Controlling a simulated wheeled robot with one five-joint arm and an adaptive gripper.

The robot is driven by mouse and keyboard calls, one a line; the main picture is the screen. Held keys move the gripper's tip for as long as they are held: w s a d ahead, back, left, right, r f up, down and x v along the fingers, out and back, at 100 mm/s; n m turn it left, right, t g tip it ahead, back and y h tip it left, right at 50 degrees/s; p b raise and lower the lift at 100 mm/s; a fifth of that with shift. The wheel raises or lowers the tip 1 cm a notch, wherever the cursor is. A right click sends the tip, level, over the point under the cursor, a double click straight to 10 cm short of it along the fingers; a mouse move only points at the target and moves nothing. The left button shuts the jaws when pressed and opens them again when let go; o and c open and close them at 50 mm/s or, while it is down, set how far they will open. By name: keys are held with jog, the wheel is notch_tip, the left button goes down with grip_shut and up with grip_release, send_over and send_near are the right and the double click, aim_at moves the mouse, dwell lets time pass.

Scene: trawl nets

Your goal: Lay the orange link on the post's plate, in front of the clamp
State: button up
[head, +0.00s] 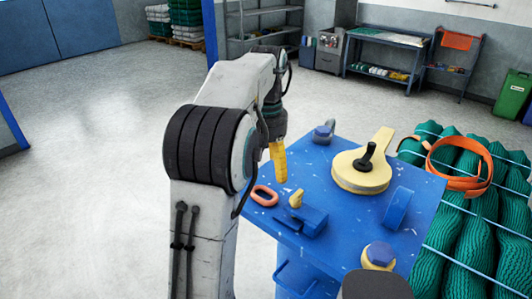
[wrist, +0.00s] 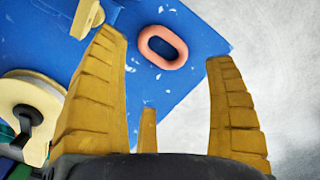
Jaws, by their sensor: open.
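The orange link (head: 264,196), an oblong ring, lies flat on the blue table near its left edge. In the wrist view the link (wrist: 176,62) shows beyond and between my fingertips, apart from them. My gripper (head: 280,182) has yellow fingers, pointing down above the table. In the wrist view my gripper (wrist: 163,52) is open and empty. A cream round plate (head: 352,182) with a black upright piece (head: 367,158) stands right of the link; it also shows in the wrist view (wrist: 22,92). I cannot tell for certain which part is the clamp.
On the blue table (head: 340,222) stand a blue block with a yellow piece (head: 308,221), a grey-and-blue item (head: 323,133), a blue roll (head: 398,208) and a yellow-and-blue item (head: 378,256). Green nets (head: 465,222) lie to the right. The floor on the left is clear.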

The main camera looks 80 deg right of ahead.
jog(key=shift+r, duration=1.85)
jog(key=shift+w, duration=0.1)
jog(key=w+a+n+t+h, duration=0.1)
jog(key=w+a+n, duration=0.2)
jog(key=w+a, duration=0.65)
jog(key=w+a+n+h, duration=0.1)
jog(key=w+a+n, duration=0.2)
jog(key=w+a, duration=0.65)
jog(key=a+f+n+t, duration=0.2)
jog(key=a+f+n, duration=0.2)
jog(key=a, duration=0.6)
jog(key=w+a+f+n+t+y, duration=0.1)
jog(key=a+f+n+t, duration=0.1)
jog(key=a, duration=0.9)
jog(key=shift+a+f+n+y, duration=0.2)
jog(key=shift+f+n+y, duration=0.1)
jog(key=shift+f+n, duration=0.75)
jog(key=shift+w+r, duration=0.1)
